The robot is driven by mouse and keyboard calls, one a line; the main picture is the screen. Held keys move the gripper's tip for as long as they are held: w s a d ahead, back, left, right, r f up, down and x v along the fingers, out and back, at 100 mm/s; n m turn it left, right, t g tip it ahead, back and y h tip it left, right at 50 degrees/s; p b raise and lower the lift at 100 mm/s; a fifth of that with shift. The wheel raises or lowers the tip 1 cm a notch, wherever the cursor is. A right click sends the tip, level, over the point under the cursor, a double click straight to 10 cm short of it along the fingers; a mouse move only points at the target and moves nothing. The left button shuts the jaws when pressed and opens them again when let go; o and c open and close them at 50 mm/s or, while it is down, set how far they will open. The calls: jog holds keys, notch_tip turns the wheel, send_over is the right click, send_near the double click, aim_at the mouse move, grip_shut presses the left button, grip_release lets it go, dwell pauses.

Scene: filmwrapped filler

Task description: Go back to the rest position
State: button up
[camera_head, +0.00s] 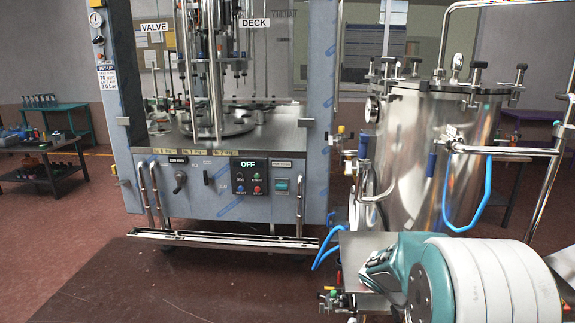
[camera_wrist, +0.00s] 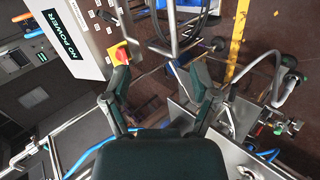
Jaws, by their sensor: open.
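My gripper (camera_wrist: 158,78) shows in the wrist view with its two dark fingers spread apart. Nothing is held between them. The left finger overlaps the edge of a light grey control box (camera_wrist: 85,38) in the picture; I cannot tell whether it touches it. The box carries a NO POWER label (camera_wrist: 62,35) and a red and yellow switch (camera_wrist: 120,52). In the head view, part of my teal and white arm fills the bottom right, and my gripper cannot be made out there.
In the head view, a filling machine (camera_head: 225,190) with an OFF display (camera_head: 249,163) stands at centre left. A shiny steel tank (camera_head: 435,150) with blue hoses (camera_head: 482,200) stands close behind my arm. Dark benches (camera_head: 42,175) are at far left. Floor at the lower left is clear.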

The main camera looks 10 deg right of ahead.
jog(key=s+a+r+n+t+y, duration=0.1)
jog(key=s+a+r+t+y, duration=0.2)
jog(key=a, duration=0.5)
jog(key=s+a+r+n+t+y, duration=0.1)
jog(key=s+a+r+t+y, duration=0.2)
jog(key=s+a+r, duration=0.2)
jog(key=s+a+r+n+t+y, duration=0.2)
jog(key=s+a, duration=0.4)
jog(key=a, duration=0.5)
notch_tip(320, 180, up, 2)
jog(key=shift+s+a+t+y, duration=0.3)
jog(key=shift+a+t+y, duration=0.1)
jog(key=shift+y, duration=0.1)
jog(key=shift+c, duration=0.3)
